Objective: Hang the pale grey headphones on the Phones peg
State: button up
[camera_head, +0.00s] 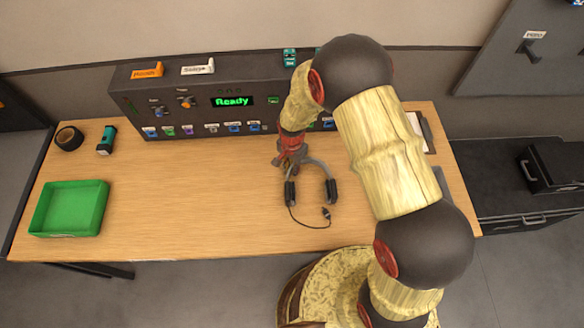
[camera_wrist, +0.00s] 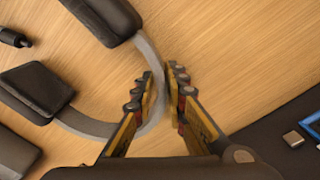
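The pale grey headphones (camera_head: 314,165) lie on the wooden table in front of the console, with dark ear cups and a dark cable towards the front edge. My gripper (camera_head: 291,160) is at the left part of their headband, pointing down. In the wrist view the headband (camera_wrist: 154,64) passes between the fingertips of my gripper (camera_wrist: 160,88), which are close on both sides of it with hardly any gap. The headphones look still at table height. A dark peg (camera_head: 530,50) sticks out of the grey wall panel at upper right, under a white label whose lettering is too small to read surely.
A console (camera_head: 190,105) reading "Ready" stands along the table's back. A green tray (camera_head: 70,231), black tape roll (camera_head: 68,138) and teal-black item (camera_head: 106,140) are at left. A clipboard (camera_head: 427,134) lies at right. A black case (camera_head: 555,167) sits on the dark cabinet.

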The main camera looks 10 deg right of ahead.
jog(key=shift+o, duration=1.1)
jog(key=shift+r, duration=0.1)
jog(key=r, duration=0.5)
jog(key=r+p, duration=0.1)
jog(key=r, duration=0.1)
jog(key=shift+a+r, duration=0.3)
jog(key=shift+r, duration=0.1)
jog(key=s+d+r+n+t, duration=0.15)
jog(key=d+r, duration=0.25)
jog(key=r, duration=0.8)
jog(key=s+d+r+n+t, duration=0.1)
jog(key=s+d+r+n, duration=0.15)
jog(key=r, duration=0.85)
jog(key=s+d+r+n+t, duration=0.2)
jog(key=s+d+r, duration=0.2)
jog(key=s+r, duration=0.4)
jog(key=s+d+r+n+t, duration=0.15)
jog(key=s+d+r, duration=0.3)
jog(key=s, duration=0.45)
jog(key=shift+n, duration=0.25)
jog(key=f+b, duration=0.3)
jog(key=b, duration=0.1)
jog(key=f+b, duration=0.2)
jog(key=shift+a+f, duration=0.3)
jog(key=shift+f, duration=0.05)
